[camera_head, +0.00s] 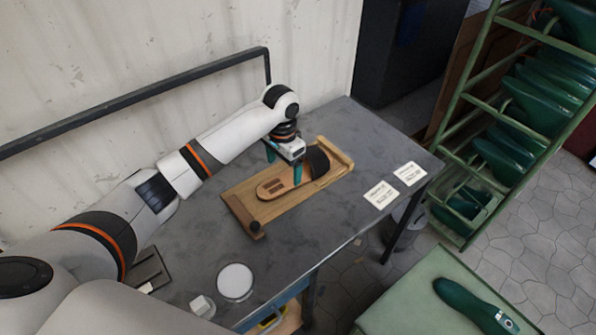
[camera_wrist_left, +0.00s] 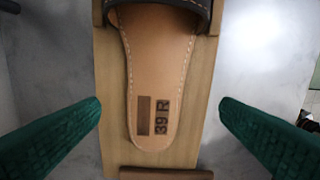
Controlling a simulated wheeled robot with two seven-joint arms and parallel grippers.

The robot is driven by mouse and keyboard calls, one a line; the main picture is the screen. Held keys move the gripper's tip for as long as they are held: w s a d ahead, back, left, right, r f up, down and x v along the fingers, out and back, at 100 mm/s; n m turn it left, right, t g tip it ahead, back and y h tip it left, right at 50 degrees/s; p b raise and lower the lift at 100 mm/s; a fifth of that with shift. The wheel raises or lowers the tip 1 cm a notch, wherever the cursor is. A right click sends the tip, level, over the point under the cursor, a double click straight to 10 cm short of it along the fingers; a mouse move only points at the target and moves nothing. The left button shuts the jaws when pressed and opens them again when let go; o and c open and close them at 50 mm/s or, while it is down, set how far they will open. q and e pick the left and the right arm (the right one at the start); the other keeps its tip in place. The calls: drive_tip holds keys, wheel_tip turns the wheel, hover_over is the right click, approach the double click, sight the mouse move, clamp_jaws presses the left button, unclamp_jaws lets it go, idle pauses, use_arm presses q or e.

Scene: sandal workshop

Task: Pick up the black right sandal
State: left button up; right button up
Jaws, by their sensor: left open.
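The right sandal lies on a wooden board (camera_head: 240,197) on the grey table. It has a tan footbed (camera_head: 270,187) marked "39 R" and a black strap (camera_head: 318,161). My left gripper (camera_head: 284,166) is above the sandal, with its green fingers pointing down. In the left wrist view its open fingers (camera_wrist_left: 160,128) stand on either side of the heel part of the sandal (camera_wrist_left: 157,70), apart from it. The black strap shows at the top edge of that view. My right gripper is not in view.
Two white cards (camera_head: 380,194) lie at the table's right edge. A green rack (camera_head: 500,120) stands at right. A green bench (camera_head: 430,295) holds a dark green shoe form (camera_head: 472,305).

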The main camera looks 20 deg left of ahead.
sight(281, 182)
use_arm(q)
drive_tip(key=f, duration=0.4)
drive_tip(key=shift+s+a+f, duration=0.15)
drive_tip(key=shift+s+a, duration=0.1)
drive_tip(key=shift+a, duration=0.15)
drive_tip(key=shift+w+f, duration=0.1)
drive_tip(key=shift+f, duration=0.45)
drive_tip(key=shift+r, duration=0.1)
drive_tip(key=c, duration=1.3)
